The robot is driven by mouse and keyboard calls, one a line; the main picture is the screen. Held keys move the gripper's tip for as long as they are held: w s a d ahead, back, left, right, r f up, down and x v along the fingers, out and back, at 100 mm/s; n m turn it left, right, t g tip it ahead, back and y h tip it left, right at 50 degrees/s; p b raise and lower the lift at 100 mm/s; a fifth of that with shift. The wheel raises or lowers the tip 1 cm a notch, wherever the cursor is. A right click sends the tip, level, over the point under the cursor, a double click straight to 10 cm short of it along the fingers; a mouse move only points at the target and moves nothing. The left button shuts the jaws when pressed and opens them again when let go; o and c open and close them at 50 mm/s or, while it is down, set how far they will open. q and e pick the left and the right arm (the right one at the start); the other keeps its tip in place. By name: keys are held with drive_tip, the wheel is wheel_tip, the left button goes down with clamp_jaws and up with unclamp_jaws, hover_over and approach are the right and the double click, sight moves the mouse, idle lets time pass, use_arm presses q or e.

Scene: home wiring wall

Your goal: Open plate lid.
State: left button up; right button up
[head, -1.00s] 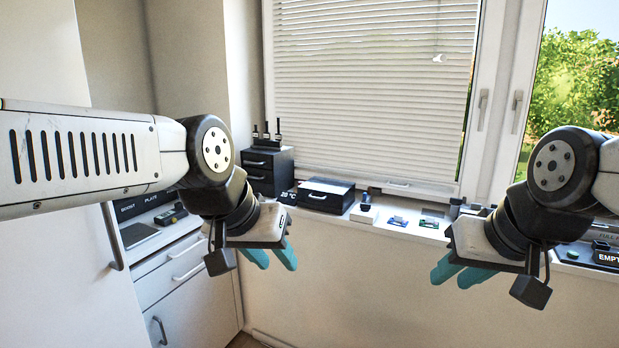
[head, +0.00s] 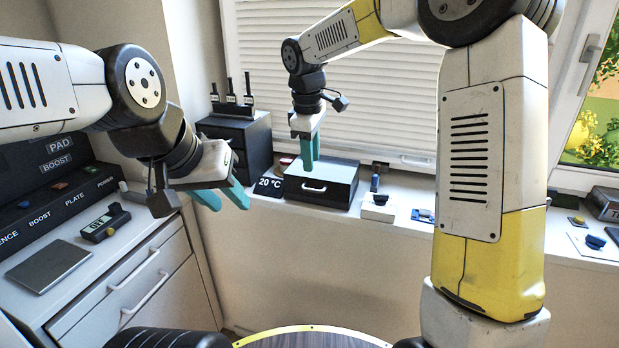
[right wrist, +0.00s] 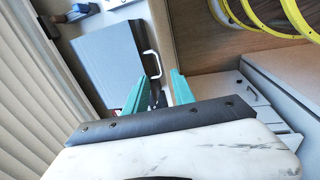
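A dark grey, flat box with a white front handle (head: 314,188) stands on the windowsill beside a "20 °C" display (head: 269,184); I take its top as the plate lid (head: 322,169), and it lies shut. My right gripper (head: 309,166) points down over the box, fingers apart and empty. In the right wrist view the lid (right wrist: 105,60) and its handle (right wrist: 152,63) lie just beyond the teal fingertips (right wrist: 160,80); I cannot tell whether they touch. My left gripper (head: 226,203) hangs over the drawer cabinet at the left, open and empty.
A counter (head: 95,255) with a grey pad and a labelled panel is at the left. My right arm covers part of the sill.

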sight(309, 190)
drive_tip(key=shift+n, duration=0.3)
drive_tip(key=f, duration=0.2)
drive_tip(key=w+f, duration=0.1)
drive_tip(key=f, duration=0.2)
drive_tip(key=w+f, duration=0.1)
drive_tip(key=f, duration=0.2)
drive_tip(key=shift+a+f, duration=0.25)
drive_tip(key=shift+c, duration=0.2)
clamp_jaws()
idle(0.7)
